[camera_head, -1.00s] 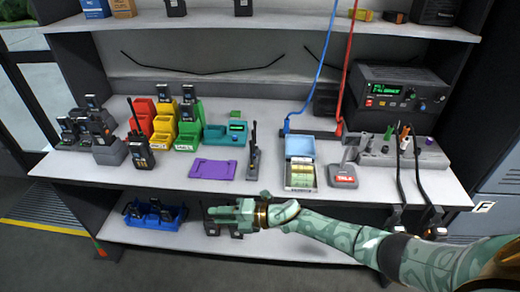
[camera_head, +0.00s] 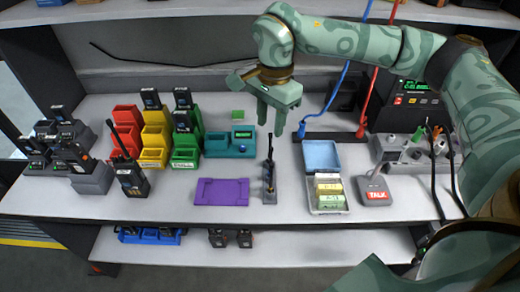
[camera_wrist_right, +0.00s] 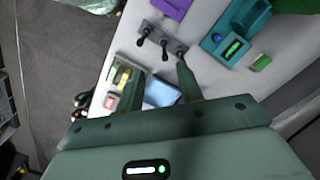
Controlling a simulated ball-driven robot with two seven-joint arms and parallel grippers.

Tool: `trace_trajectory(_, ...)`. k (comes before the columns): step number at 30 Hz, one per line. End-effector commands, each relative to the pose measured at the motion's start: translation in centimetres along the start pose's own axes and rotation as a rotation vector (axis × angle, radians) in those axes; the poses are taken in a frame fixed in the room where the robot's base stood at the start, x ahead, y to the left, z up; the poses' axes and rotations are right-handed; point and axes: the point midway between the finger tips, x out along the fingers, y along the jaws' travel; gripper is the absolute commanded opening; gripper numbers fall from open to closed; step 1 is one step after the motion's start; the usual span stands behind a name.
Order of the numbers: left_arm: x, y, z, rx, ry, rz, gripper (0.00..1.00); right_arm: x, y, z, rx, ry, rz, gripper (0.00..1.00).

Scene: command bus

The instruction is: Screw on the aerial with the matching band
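A small grey stand (camera_head: 269,194) holds thin black aerials (camera_head: 270,160) upright near the front middle of the shelf. In the right wrist view the aerials (camera_wrist_right: 164,47) show as dark rods in a row; I cannot make out their bands. A black radio (camera_head: 131,180) stands upright at the front left, and a thin dark rod rises at its top. My right gripper (camera_head: 272,122) points down, open and empty, above and behind the aerial stand. Its two fingers (camera_wrist_right: 157,85) are apart in the wrist view. My left gripper is not in view.
A purple tray (camera_head: 221,192) lies left of the stand, an open box (camera_head: 327,190) right of it. A teal unit (camera_head: 230,142) and coloured bins (camera_head: 155,140) stand behind left. A grey TALK unit (camera_head: 374,192) and a holder block (camera_head: 412,152) are at right, with hanging cables.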

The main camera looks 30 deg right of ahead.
Motion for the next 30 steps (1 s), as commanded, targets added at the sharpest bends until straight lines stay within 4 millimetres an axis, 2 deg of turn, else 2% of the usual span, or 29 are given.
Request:
trace_trajectory(3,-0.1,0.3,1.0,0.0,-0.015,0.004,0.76,-0.8,0.5,-1.0,-0.016,0.053,-0.004,0.37)
trace_trajectory(6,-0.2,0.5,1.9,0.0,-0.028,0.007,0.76,-0.9,0.6,-1.1,-0.019,0.061,-0.001,0.37)
trace_trajectory(14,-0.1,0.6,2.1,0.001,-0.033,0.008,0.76,-0.6,0.5,-1.1,-0.017,0.058,-0.001,0.37)
trace_trajectory(17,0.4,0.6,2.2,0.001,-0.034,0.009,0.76,0.8,0.5,-1.2,-0.016,0.057,0.002,0.37)
trace_trajectory(24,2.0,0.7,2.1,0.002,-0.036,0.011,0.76,6.1,0.5,-1.5,-0.016,0.056,0.004,0.37)
trace_trajectory(30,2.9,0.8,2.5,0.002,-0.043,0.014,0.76,9.4,0.4,-1.6,-0.016,0.056,0.001,0.37)
